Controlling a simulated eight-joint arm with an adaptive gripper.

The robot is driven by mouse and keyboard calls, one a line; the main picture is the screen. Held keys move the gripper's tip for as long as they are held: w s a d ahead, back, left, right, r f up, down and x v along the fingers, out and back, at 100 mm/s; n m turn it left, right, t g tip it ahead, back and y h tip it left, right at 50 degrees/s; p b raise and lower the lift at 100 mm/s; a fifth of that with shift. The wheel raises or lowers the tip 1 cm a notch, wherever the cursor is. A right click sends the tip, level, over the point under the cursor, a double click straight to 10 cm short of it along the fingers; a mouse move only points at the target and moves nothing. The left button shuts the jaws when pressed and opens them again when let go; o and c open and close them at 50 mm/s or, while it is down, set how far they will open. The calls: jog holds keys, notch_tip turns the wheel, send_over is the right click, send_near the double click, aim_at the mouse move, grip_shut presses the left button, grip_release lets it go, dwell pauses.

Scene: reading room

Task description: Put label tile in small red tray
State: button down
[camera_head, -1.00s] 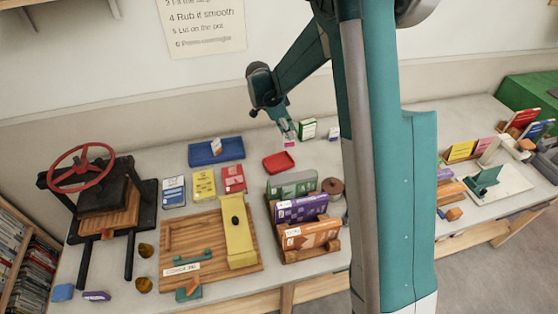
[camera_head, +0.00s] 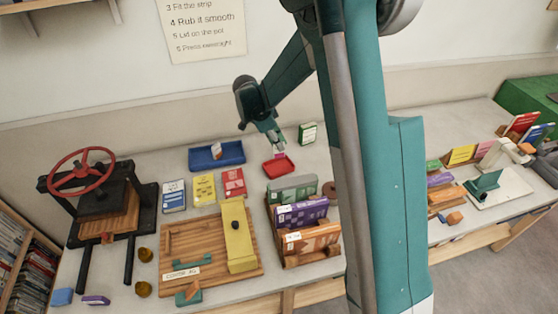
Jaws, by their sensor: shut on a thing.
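The small red tray (camera_head: 279,168) lies on the bench right of the blue tray. My gripper (camera_head: 278,148) is above the back part of the red tray, pointing down. It is shut on a small pink tile (camera_head: 279,155), which I take to be the label tile. The tile shows just below the fingertips, over the tray's back edge. I cannot tell whether it touches the tray. My arm hides part of the bench to the right.
A blue tray (camera_head: 217,155) holding a small item stands left of the red tray. A green-and-white box (camera_head: 307,133) stands close behind right. A wooden rack with books (camera_head: 302,225) is in front. A press with a red wheel (camera_head: 83,167) stands far left.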

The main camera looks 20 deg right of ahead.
aim_at(279, 156)
jog(key=shift+f, duration=2.1)
jog(key=shift+f, duration=0.1)
jog(key=shift+f+b, duration=0.3)
jog(key=shift+f, duration=1.45)
jog(key=shift+f, duration=0.15)
jog(key=c, duration=2.9)
grip_release()
jog(key=o, duration=0.4)
jog(key=v, duration=1.2)
jog(key=shift+p, duration=0.45)
